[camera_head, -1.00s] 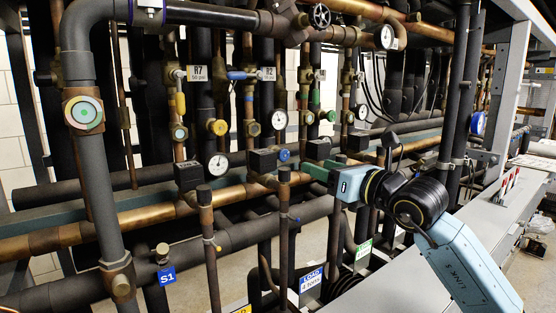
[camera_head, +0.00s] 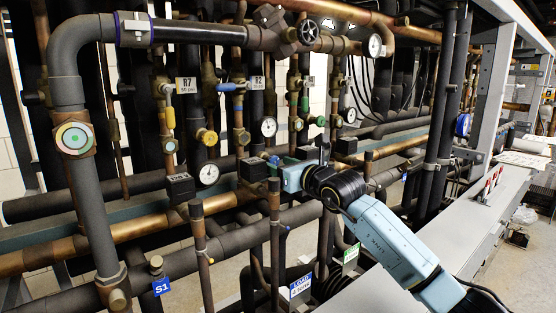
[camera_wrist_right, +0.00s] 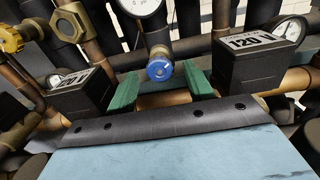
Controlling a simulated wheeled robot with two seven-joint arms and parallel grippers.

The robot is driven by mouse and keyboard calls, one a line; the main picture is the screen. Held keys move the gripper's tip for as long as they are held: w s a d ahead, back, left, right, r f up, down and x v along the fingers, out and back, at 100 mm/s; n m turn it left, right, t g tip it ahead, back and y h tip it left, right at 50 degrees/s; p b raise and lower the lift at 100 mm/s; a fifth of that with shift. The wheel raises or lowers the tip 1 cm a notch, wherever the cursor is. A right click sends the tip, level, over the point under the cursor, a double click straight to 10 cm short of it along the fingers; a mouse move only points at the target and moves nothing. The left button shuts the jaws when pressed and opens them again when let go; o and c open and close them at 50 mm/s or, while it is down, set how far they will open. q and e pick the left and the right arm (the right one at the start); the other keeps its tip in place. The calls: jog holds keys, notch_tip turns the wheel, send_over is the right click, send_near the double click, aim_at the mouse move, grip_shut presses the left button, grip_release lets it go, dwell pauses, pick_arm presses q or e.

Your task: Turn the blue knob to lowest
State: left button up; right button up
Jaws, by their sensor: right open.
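The blue knob (camera_wrist_right: 159,70) is a small round knob with a pale mark on its face, on piping below a gauge. In the right wrist view it sits between and just beyond the two green fingers of my right gripper (camera_wrist_right: 161,84), which is open. I see no contact with the knob. In the head view the blue knob (camera_head: 273,160) is small and partly hidden close to my right gripper (camera_head: 270,168), whose arm comes from the lower right. My left gripper is not in view.
Black boxes flank the fingers in the wrist view, one on the left (camera_wrist_right: 75,92) and one marked 120 on the right (camera_wrist_right: 258,70). A yellow knob (camera_head: 207,137) and a gauge (camera_head: 209,174) are to the left. Copper and black pipes crowd the rack.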

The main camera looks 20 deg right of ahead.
jog(key=shift+w+a, duration=0.2)
jog(key=shift+w, duration=0.3)
jog(key=shift+c, duration=0.4)
jog(key=c, duration=0.9)
jog(key=shift+f+n+b, duration=0.1)
jog(key=shift+n+b, duration=0.2)
jog(key=shift+b, duration=0.2)
jog(key=n+b, duration=0.6)
jog(key=b, duration=0.2)
jog(key=n+b, duration=0.2)
jog(key=n, duration=0.1)
jog(key=shift+n+b, duration=0.6)
jog(key=shift+n, duration=0.1)
